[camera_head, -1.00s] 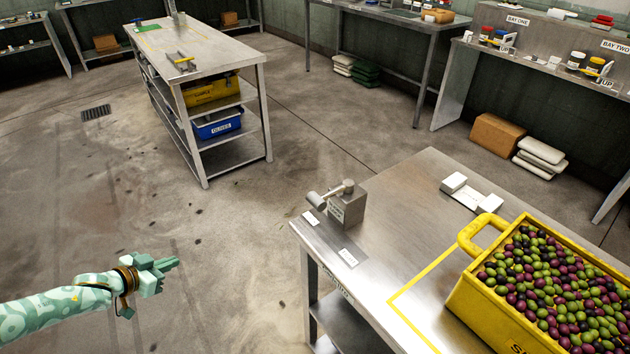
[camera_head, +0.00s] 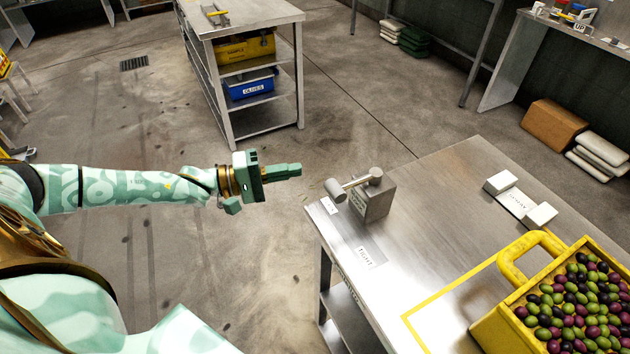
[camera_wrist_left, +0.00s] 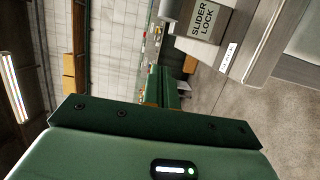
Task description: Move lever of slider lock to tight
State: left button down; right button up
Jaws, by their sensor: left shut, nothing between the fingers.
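The slider lock (camera_head: 376,200) is a grey block at the left corner of the metal table (camera_head: 440,215). A TIGHT label (camera_head: 365,258) lies on the table in front of the block. My left gripper (camera_head: 299,169) is shut and empty, left of the lever's end and apart from it. In the left wrist view the block shows its SLIDER LOCK label (camera_wrist_left: 203,19). My right gripper is out of view.
A yellow crate of olives (camera_head: 510,300) stands at the table's right front, near a yellow outline. White blocks (camera_head: 520,200) sit toward the back right. A shelved table (camera_head: 240,15) stands behind on the floor. The floor left of the near table is clear.

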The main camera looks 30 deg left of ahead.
pick_arm(q)
jog(key=d, duration=0.6)
jog(key=shift+w, duration=0.3)
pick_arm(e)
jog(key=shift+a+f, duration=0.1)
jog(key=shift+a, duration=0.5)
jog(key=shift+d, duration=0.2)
